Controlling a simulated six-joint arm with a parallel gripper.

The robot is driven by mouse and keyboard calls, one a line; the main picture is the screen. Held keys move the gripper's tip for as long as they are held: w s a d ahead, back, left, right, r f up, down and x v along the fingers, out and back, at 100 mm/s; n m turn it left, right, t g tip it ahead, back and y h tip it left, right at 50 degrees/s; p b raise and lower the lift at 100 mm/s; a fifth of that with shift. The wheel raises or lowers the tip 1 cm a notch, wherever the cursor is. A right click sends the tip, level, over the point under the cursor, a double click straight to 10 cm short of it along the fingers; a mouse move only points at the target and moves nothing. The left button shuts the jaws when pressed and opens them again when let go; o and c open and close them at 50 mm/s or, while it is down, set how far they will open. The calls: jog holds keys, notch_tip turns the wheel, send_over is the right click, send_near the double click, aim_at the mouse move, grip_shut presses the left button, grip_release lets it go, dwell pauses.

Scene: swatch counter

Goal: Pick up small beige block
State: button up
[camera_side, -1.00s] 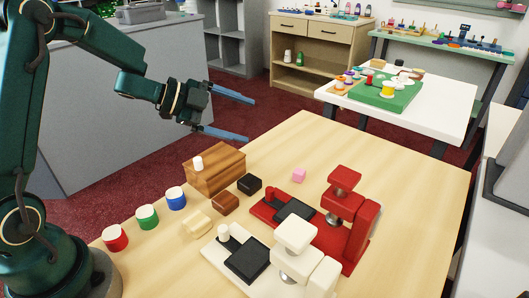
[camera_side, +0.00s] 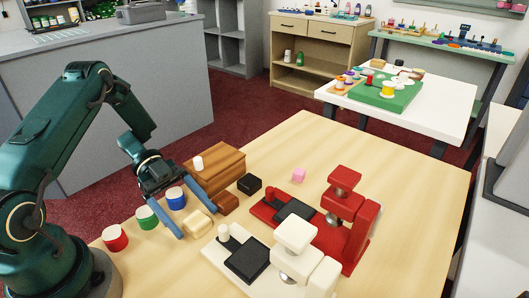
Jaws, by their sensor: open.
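The small beige block (camera_side: 198,223) lies on the light wooden table (camera_side: 412,188), in front of the brown block. My gripper (camera_side: 196,223) is open and points down toward the table. Its two blue fingers stand on either side of the beige block, one to its left and one to its right. The gap between the fingers holds the block's upper part in this view. I cannot tell how far the fingertips are above the table.
Red (camera_side: 115,238), green (camera_side: 147,217) and blue (camera_side: 176,198) white-topped cylinders stand left. Brown (camera_side: 228,203) and black (camera_side: 249,184) blocks, a wooden box (camera_side: 219,166), a pink block (camera_side: 298,175), and white (camera_side: 289,252) and red (camera_side: 345,215) presses stand nearby. The table's right side is clear.

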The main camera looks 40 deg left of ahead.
jog(key=shift+d+f, duration=0.3)
jog(key=shift+d, duration=0.35)
grip_shut()
jog(key=shift+r, duration=0.15)
